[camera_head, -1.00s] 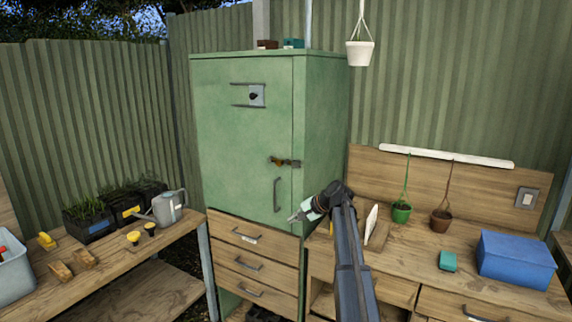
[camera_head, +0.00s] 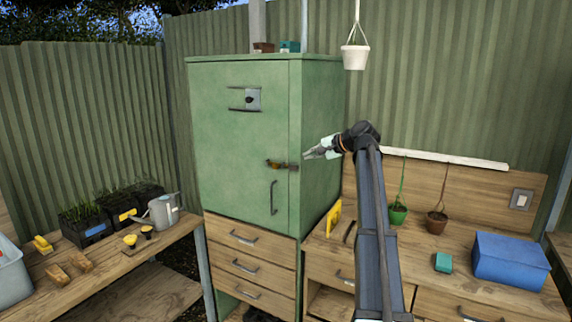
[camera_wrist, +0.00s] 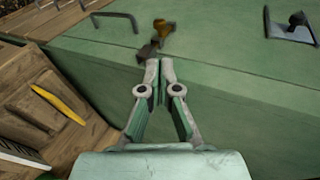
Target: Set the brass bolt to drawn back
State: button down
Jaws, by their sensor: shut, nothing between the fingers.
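The brass bolt (camera_head: 275,164) is mounted on the green cabinet door (camera_head: 240,130), with a dark part (camera_head: 292,167) at its right by the door's edge. In the wrist view the brass bolt (camera_wrist: 163,31) shows just beyond my fingertips. Its exact slide position is too small to tell. My gripper (camera_head: 306,156) is shut and empty, raised close to the right of the bolt and pointing toward it. In the wrist view my gripper (camera_wrist: 159,64) has its fingertips together, and they overlap the dark part in the picture. I cannot tell whether they touch it.
A door handle (camera_head: 273,197) is below the bolt, and a grey latch plate (camera_head: 252,99) is above it. Wooden drawers (camera_head: 245,237) are under the cabinet. The right bench holds a yellow item (camera_head: 334,217), plant pots and a blue box (camera_head: 511,258). A white pot (camera_head: 355,57) hangs above.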

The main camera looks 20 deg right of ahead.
jog(key=p, duration=0.4)
send_near(278, 165)
jog(key=x, duration=0.5)
jog(key=shift+w+a+f, duration=0.1)
jog(key=shift+a, duration=0.2)
jog(key=shift+x, duration=0.85)
jog(key=shift+f, duration=0.1)
